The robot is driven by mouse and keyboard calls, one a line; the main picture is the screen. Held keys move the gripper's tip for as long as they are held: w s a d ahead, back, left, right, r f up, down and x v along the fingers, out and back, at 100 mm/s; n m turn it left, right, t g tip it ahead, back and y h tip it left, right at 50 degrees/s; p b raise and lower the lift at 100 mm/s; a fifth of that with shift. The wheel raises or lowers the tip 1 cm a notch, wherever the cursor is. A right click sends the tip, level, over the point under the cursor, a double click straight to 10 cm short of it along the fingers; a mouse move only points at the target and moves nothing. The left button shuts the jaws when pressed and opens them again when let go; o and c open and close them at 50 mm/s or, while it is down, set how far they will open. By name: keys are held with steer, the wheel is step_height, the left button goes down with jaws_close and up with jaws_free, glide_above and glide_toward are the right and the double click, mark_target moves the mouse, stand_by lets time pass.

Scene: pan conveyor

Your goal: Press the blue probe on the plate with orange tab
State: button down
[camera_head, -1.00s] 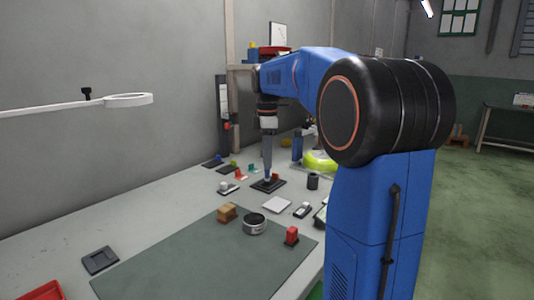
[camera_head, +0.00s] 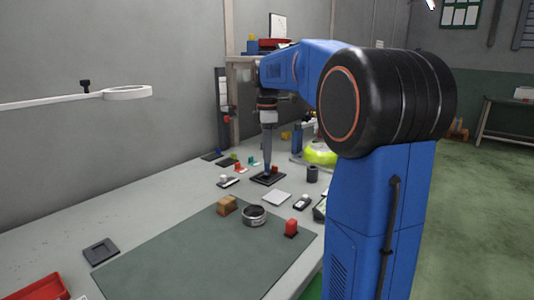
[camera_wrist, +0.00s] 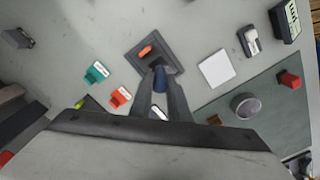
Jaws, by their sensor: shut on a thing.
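My gripper (camera_wrist: 160,88) points down over the far part of the bench and is shut on the blue probe (camera_wrist: 160,78). In the head view my gripper (camera_head: 267,168) stands over the dark square plate (camera_head: 260,181). The plate (camera_wrist: 128,54) carries an orange tab (camera_wrist: 146,50), which also shows just right of the tip (camera_head: 274,172). The probe's lower end lies over the plate, beside the tab. Whether it touches the plate cannot be told.
A green piece (camera_wrist: 96,73) and a red piece (camera_wrist: 120,97) stand near the plate. A white square (camera_wrist: 216,68) lies on its other side. A wooden block (camera_head: 227,206), a round tin (camera_head: 253,216) and a red block (camera_head: 291,228) stand on or by the green mat (camera_head: 190,255).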

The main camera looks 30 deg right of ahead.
steer(key=shift+f, duration=0.55)
stand_by(1.4)
steer(key=shift+r, duration=3.55)
